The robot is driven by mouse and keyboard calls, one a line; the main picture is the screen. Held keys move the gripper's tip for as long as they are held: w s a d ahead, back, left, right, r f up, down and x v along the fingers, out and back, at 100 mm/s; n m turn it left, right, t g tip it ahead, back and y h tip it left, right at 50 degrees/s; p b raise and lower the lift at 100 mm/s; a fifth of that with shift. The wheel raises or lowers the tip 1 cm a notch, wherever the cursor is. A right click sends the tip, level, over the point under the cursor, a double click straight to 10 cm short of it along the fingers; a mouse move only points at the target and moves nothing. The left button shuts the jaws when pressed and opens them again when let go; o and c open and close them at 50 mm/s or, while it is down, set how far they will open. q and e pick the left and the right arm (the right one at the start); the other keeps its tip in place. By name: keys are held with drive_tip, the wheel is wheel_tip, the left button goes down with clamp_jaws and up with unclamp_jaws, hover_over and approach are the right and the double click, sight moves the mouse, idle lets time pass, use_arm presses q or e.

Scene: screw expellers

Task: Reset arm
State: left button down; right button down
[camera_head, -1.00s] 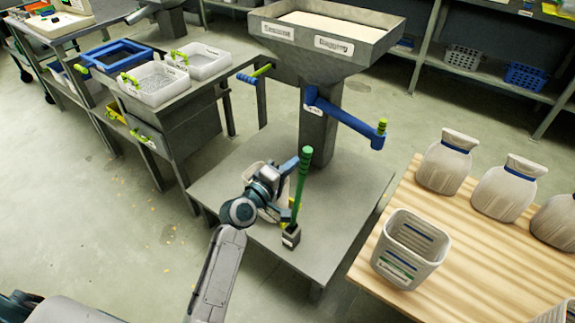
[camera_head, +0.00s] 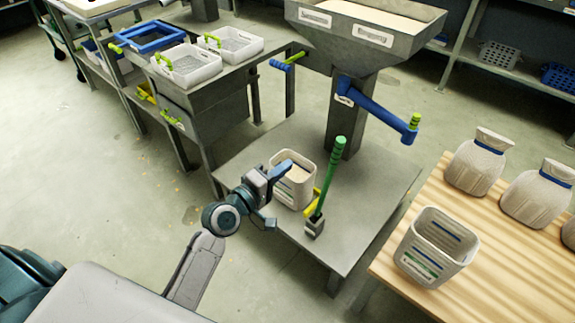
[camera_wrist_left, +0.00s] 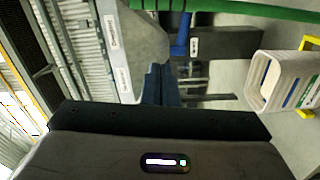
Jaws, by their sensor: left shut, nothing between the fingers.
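My left arm comes in from the lower left in the head view. Its gripper (camera_head: 284,170) is shut and empty, in front of and partly over a white bin (camera_head: 296,190) on the grey metal stand. In the left wrist view the closed fingers (camera_wrist_left: 160,84) point away from the camera, with the bin (camera_wrist_left: 285,82) to their right. A green-handled lever (camera_head: 328,180) stands upright on a small dark block, right of the bin and apart from my gripper. The green handle also crosses the top of the wrist view (camera_wrist_left: 240,8). My right gripper is not in view.
A wooden table (camera_head: 490,240) with sacks and another white bin (camera_head: 433,245) is at right. A bench with trays (camera_head: 195,65) is at left. Open floor lies between.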

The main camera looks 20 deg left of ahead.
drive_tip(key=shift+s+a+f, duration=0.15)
